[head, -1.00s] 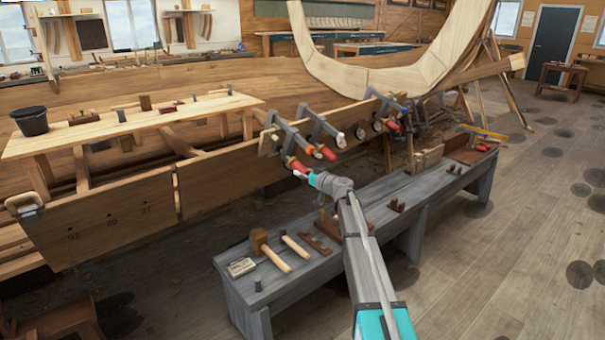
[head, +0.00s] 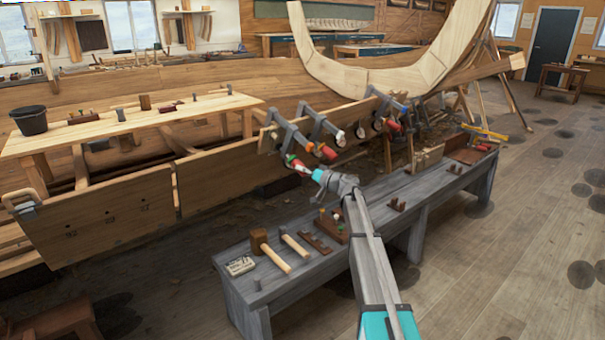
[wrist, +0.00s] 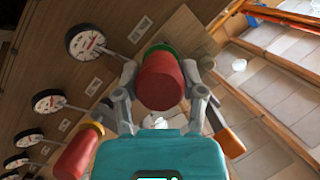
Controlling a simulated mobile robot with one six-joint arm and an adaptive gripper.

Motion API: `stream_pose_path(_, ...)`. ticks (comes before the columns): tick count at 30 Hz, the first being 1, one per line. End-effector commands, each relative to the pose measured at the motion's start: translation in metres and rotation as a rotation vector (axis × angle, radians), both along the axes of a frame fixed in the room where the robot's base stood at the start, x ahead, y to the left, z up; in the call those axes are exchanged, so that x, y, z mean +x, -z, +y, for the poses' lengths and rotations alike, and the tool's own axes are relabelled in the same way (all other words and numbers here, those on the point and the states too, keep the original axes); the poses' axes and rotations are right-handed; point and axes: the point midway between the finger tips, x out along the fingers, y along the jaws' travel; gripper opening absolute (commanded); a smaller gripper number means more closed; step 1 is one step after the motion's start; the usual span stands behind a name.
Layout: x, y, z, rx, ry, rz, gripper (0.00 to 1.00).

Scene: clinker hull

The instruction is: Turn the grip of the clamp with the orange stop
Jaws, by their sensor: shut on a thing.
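My gripper (wrist: 160,95) is shut on a red grip (wrist: 160,80), with a finger on each side of it. A green stop (wrist: 163,48) shows just behind this grip. In the head view the held grip (head: 298,163) is on the nearest clamp along the hull plank, and my gripper (head: 310,170) meets its end. The orange stop (head: 309,147) is on the neighbouring clamp, just right of and above my gripper, and that clamp's red grip (head: 327,153) is apart from my fingers. Another red grip with an orange-yellow collar (wrist: 92,128) is at the lower left of the wrist view.
More clamps with red grips (head: 394,125) stand farther along the plank (head: 215,160). The grey bench (head: 240,292) below my arm bears a mallet (head: 260,243) and other tools. White round dials (wrist: 86,41) line the left in the wrist view.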

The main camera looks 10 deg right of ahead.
Motion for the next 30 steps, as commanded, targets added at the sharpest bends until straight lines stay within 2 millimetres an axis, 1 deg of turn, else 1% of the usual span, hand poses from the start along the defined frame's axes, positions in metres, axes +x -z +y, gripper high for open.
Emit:
stream_pose_path(9, 0.0013, 0.0001, 0.0, 0.102, -0.049, 0.071, 0.05)
stream_pose_path(23, 0.0011, -0.0007, 0.0002, 0.114, -0.054, 0.079, 0.05)
stream_pose_path(24, 0.0012, -0.0006, 0.0001, 0.114, -0.054, 0.078, 0.6)
stream_pose_path(28, 0.0009, -0.0005, 0.0001, 0.113, -0.054, 0.078, 0.84)
stream_pose_path(29, 0.0008, -0.0005, 0.0002, 0.113, -0.054, 0.078, 0.87)
stream_pose_path(30, 0.0007, -0.0005, 0.0001, 0.113, -0.054, 0.078, 0.87)
